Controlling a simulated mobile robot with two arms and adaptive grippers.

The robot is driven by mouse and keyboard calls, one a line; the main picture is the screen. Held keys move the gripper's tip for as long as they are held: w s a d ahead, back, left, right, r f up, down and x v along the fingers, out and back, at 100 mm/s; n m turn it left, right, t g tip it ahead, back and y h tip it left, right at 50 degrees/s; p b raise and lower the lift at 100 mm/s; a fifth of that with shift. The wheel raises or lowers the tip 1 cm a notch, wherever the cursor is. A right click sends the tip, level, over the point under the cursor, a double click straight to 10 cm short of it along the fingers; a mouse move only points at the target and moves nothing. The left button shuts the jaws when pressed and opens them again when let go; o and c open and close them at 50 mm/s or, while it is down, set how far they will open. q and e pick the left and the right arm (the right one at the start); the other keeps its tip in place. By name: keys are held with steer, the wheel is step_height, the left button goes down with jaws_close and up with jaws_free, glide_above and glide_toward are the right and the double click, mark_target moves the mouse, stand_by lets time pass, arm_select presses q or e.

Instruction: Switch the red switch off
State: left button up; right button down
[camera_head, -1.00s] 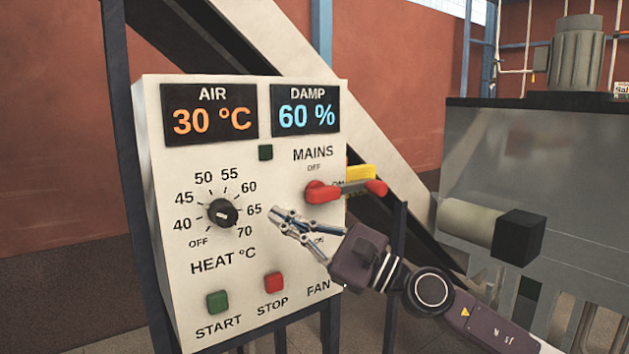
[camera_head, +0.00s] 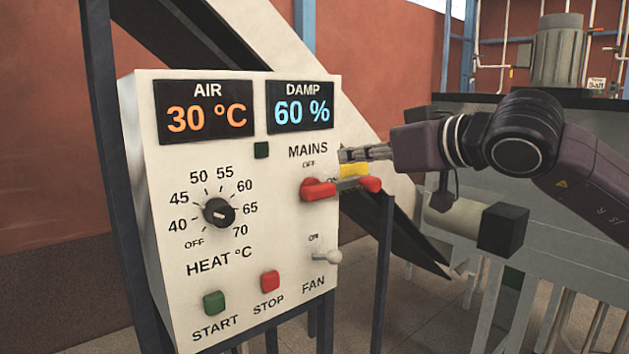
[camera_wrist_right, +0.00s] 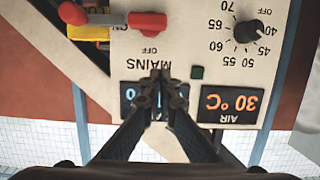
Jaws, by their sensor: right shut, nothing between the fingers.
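The red MAINS switch (camera_head: 318,190) is on the right side of the white panel. Its grey lever points right, to the ON side, and ends in a red grip (camera_head: 371,185). In the right wrist view, which is upside down, the red switch (camera_wrist_right: 147,22) and its grip (camera_wrist_right: 72,13) show at the top left. My right gripper (camera_head: 343,155) is shut and empty, just above the lever and right of the OFF label. In the wrist view its fingertips (camera_wrist_right: 160,75) overlap the panel near the MAINS lettering. My left gripper is not in view.
The panel (camera_head: 160,230) also carries a heat knob (camera_head: 219,212), a green START button (camera_head: 214,302), a red STOP button (camera_head: 270,281) and a white FAN toggle (camera_head: 327,258). A yellow piece (camera_head: 355,170) sits behind the lever. A grey machine (camera_head: 420,135) stands at right.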

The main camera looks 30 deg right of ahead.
steer(key=p, duration=1.1)
glide_above(317, 191)
steer(key=a, duration=0.1)
steer(key=shift+s+f, duration=0.2)
steer(key=shift+f, duration=0.3)
steer(key=shift+s+f, duration=0.2)
steer(key=shift+f, duration=0.3)
step_height(317, 191, down, 3)
steer(key=shift+r+b, duration=0.1)
steer(key=shift+b, duration=0.75)
steer(key=shift+s+f, duration=0.15)
steer(key=shift+f, duration=0.7)
